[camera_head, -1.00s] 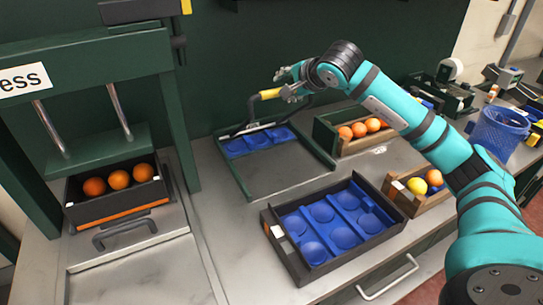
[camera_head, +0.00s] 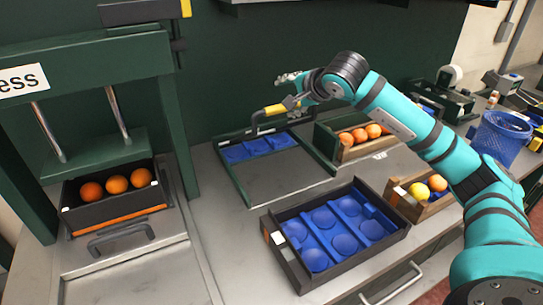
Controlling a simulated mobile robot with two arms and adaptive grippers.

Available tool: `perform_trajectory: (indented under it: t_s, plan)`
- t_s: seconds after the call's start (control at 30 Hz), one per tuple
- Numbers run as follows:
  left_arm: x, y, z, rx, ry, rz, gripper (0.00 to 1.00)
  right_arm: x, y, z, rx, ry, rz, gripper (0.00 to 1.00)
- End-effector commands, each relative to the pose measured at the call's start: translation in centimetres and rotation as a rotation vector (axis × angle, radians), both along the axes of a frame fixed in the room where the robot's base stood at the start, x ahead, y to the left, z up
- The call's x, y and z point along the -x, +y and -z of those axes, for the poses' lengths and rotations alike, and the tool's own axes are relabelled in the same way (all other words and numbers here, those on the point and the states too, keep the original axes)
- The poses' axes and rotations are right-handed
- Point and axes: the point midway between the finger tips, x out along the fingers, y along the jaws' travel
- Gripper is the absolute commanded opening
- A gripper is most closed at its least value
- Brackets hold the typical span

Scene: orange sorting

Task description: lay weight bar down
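The weight bar (camera_head: 254,126) is a dark bent bar with a yellow grip (camera_head: 274,110). It stands up from the back of the dark frame (camera_head: 240,188) at the back middle, above a strip of blue cups (camera_head: 262,145). My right gripper (camera_head: 287,90) is at the right end of the yellow grip. Its fingers look spread, one above the grip and one beside its end. Whether a finger touches the grip is unclear. My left gripper is out of view.
A black tray with a blue cup insert (camera_head: 386,193) lies in front. Wooden boxes of oranges stand behind (camera_head: 350,152) and to the right (camera_head: 438,208). A green press (camera_head: 95,160) with an orange tray (camera_head: 80,217) stands left. A blue basket (camera_head: 500,138) is far right.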

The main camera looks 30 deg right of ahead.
Motion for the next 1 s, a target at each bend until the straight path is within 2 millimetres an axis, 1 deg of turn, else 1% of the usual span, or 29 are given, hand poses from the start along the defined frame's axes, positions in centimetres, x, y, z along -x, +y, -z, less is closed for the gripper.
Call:
perform_trajectory:
  t_s: [0.03, 0.2, 0.23, 0.47, 0.57, 1.0]
  plan:
    - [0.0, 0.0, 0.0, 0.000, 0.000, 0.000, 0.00, 0.0, 0.0, 0.0, 0.000, 0.000, 0.000, 0.72]
    - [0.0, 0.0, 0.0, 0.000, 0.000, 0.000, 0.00, 0.0, 0.0, 0.0, 0.000, 0.001, 0.000, 0.94]
    - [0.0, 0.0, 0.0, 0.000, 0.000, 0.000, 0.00, 0.0, 0.0, 0.0, 0.000, 0.001, 0.000, 0.96]
    - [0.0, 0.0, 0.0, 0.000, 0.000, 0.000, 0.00, 0.0, 0.0, 0.0, 0.000, 0.000, 0.000, 0.96]
    - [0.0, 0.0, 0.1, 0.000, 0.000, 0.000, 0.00, 0.3, 0.0, -0.2, 0.000, -0.001, 0.000, 0.96]
    - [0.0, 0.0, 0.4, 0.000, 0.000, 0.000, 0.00, 4.0, 0.2, -2.5, 0.001, -0.001, 0.000, 0.96]
